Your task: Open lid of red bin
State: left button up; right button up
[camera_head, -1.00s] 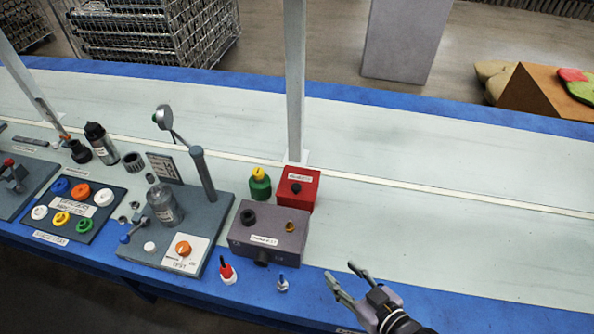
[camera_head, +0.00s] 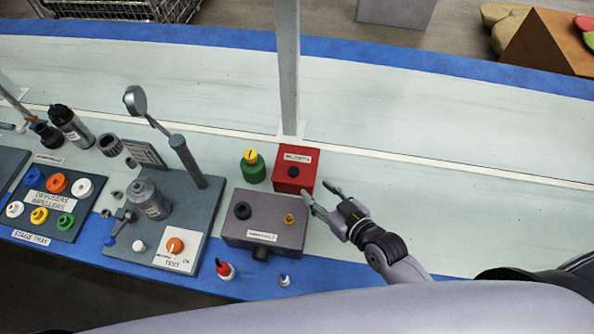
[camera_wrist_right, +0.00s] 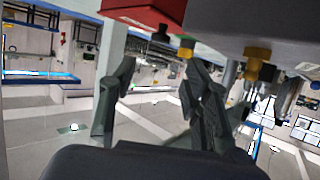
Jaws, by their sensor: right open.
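The red bin (camera_head: 297,166) is a small red box with a white label and a black knob (camera_head: 293,171) on its closed lid. It stands on the bench just behind the grey box. My right gripper (camera_head: 320,197) is open and empty, just to the right of and in front of the red bin, with its fingers pointing left towards it. In the right wrist view the open fingers (camera_wrist_right: 160,95) show below the red bin (camera_wrist_right: 145,10) and its black knob (camera_wrist_right: 161,34). I see no contact. The left gripper is not in view.
A grey box (camera_head: 264,220) with a black knob and a yellow knob stands in front of the red bin. A green container (camera_head: 252,170) with a yellow top is left of the bin. A post (camera_head: 288,70) rises behind it. The bench on the right is clear.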

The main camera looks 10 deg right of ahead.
aim_at(295, 172)
jog(key=x, duration=1)
jog(key=shift+f, duration=0.1)
jog(key=shift+w+a+f, duration=0.15)
jog(key=shift+w, duration=0.2)
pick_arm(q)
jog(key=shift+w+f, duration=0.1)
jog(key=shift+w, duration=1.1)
pick_arm(e)
grip_shut()
